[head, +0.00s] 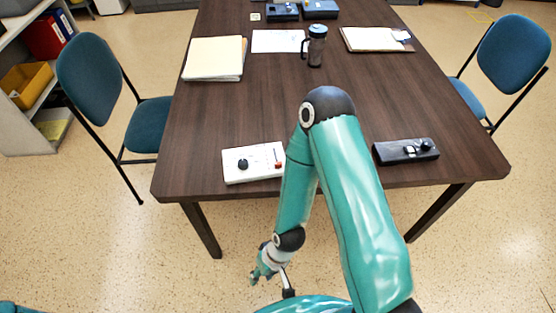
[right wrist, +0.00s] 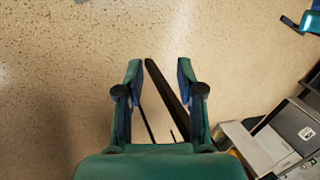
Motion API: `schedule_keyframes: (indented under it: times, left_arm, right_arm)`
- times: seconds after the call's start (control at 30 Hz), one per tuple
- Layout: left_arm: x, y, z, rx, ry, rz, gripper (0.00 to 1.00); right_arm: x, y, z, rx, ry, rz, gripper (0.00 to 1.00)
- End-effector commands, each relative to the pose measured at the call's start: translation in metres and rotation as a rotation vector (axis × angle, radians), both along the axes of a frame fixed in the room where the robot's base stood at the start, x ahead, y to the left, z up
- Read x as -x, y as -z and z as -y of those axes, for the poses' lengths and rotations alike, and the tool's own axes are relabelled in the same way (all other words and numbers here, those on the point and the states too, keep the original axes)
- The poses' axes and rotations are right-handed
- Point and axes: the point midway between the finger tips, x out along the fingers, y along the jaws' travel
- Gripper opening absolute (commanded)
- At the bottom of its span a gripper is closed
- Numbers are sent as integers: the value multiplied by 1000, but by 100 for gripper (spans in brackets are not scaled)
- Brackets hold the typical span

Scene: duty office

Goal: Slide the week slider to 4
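A white control panel (head: 253,163) lies near the front edge of the dark table, with a black round knob (head: 243,164) and a small red slider handle (head: 278,164) at its right. My right arm hides part of the panel's right end. The week marks are too small to read. My right gripper (head: 263,272) hangs low over the floor in front of the table, below and apart from the panel. In the right wrist view, the right gripper (right wrist: 158,78) is open and empty, its fingers well apart. My left gripper is not in view.
A black device (head: 405,151) with a knob lies right of my arm on the table (head: 215,115). A tumbler (head: 315,46), a folder stack (head: 214,58) and a clipboard (head: 377,39) stand farther back. Blue chairs (head: 98,75) flank the table. The mid-table is clear.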

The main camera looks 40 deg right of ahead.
Motion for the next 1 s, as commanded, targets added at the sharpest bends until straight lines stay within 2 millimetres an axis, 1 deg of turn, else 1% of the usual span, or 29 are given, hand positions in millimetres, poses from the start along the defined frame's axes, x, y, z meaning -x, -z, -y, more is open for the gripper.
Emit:
schedule_keyframes:
  times: [0.27, 0.3, 0.37, 0.47, 0.53, 0.57, 0.67, 0.77, 0.87, 0.9, 0.97, 1.0]
  left_arm:
    - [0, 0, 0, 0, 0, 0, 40]
    - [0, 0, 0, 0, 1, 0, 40]
    - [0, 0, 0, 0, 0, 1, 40]
    - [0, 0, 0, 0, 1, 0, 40]
    - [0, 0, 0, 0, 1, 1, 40]
    - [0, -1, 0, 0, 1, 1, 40]
    - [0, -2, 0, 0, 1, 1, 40]
    - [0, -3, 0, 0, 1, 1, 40]
    - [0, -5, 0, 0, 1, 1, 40]
    - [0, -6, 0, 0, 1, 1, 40]
    - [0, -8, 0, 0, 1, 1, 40]
    - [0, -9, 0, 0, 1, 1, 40]
  right_arm:
    - [2, 0, 0, -6, 34, -30, 38]
    - [3, 0, 7, -10, 55, -51, 38]
    - [6, -1, 10, -16, 109, -100, 38]
    - [11, -2, 10, -24, 246, -221, 38]
    - [10, -4, 11, -19, 371, -325, 38]
    - [7, -7, 11, -15, 429, -372, 38]
    - [-10, -18, 25, 46, 639, -514, 38]
    - [-41, -41, 47, 132, 879, -619, 38]
    - [-85, -82, 82, 234, 1140, -653, 38]
    - [-105, -105, 99, 268, 1251, -644, 38]
    - [-135, -147, 127, 303, 1416, -605, 38]
    - [-151, -176, 143, 312, 1512, -573, 38]
